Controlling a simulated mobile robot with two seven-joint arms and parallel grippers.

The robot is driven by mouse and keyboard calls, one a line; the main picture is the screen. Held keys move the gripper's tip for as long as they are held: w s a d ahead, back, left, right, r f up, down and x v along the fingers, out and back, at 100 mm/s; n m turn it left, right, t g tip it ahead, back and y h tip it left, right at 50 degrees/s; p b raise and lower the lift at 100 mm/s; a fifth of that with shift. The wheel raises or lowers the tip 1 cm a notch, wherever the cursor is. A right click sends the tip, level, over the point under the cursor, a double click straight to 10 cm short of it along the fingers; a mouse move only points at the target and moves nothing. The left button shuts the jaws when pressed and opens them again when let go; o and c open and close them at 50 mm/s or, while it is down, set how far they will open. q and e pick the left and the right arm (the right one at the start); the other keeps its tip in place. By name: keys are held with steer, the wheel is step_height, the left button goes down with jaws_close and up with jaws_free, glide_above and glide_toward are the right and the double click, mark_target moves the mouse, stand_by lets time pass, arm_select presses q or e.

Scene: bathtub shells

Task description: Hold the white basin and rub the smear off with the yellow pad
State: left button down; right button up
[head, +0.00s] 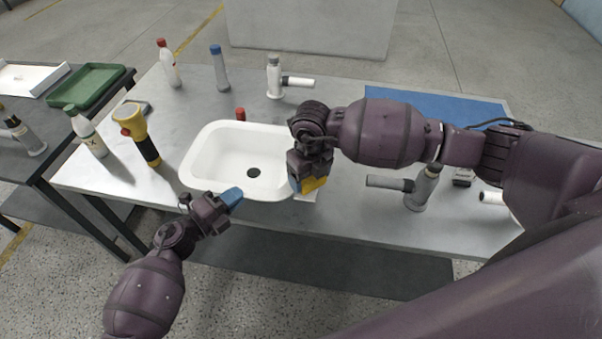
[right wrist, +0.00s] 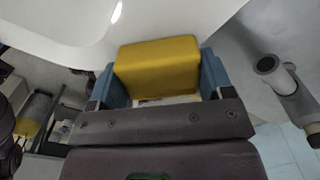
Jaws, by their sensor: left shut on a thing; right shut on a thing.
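The white basin (head: 205,150) stands on the grey table, with a dark round drain in its floor. My left gripper (head: 231,196) is at the basin's front rim, its blue fingers shut on that rim. My right gripper (head: 308,180) is shut on the yellow pad (head: 315,184), over the basin's front right corner. In the right wrist view the pad (right wrist: 157,67) sits between the blue fingers, with the white basin (right wrist: 60,20) beyond it. Whether the pad touches the basin I cannot tell. I can make out no smear; my right gripper and arm hide part of the right rim.
A yellow-black flashlight (head: 137,133) and a white bottle (head: 86,132) stand left of the basin. A red-capped bottle (head: 168,64), a blue-capped bottle (head: 219,68) and a grey fixture (head: 275,77) stand behind. Another fixture (head: 418,188) and a blue mat (head: 455,109) are right.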

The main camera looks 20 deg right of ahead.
steer(key=shift+s+d+r, duration=0.1)
steer(key=shift+d+r, duration=0.05)
steer(key=shift+r, duration=3.9)
arm_select(q)
steer(key=c, duration=1.2)
jaws_free()
steer(key=v, duration=1.2)
arm_select(e)
steer(key=shift+n, duration=0.3)
